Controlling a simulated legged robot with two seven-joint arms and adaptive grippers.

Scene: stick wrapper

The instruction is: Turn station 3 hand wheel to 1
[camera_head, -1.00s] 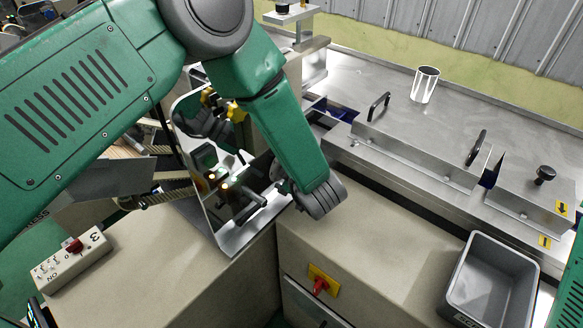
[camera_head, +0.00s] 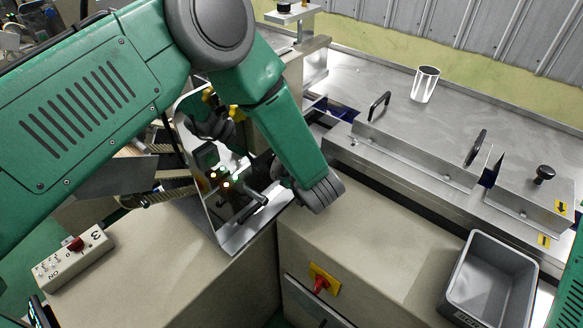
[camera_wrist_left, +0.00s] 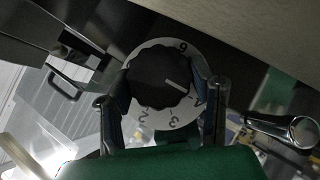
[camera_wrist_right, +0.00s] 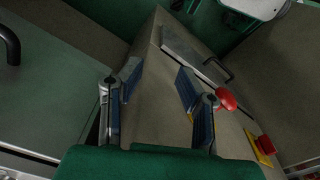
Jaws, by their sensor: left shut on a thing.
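In the left wrist view a black scalloped hand wheel (camera_wrist_left: 158,80) sits on a pale round dial (camera_wrist_left: 160,122) with dark numerals. Its white pointer line slants right and slightly down, toward a small mark on the dial's right rim that I cannot read clearly. My left gripper (camera_wrist_left: 160,98) is shut on the hand wheel, with one finger at each side. In the head view my left arm hides the gripper and the wheel. My right gripper (camera_wrist_right: 157,100) is open and empty in the right wrist view, above a beige cabinet.
A switch box marked 3 (camera_head: 72,258) with a red knob stands at the lower left. A shiny bent plate (camera_head: 238,237) stands close beside my left forearm. A grey bin (camera_head: 492,280) is at the lower right. A white cup (camera_head: 425,85) stands on the metal table. A red switch (camera_head: 320,284) is on the cabinet front.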

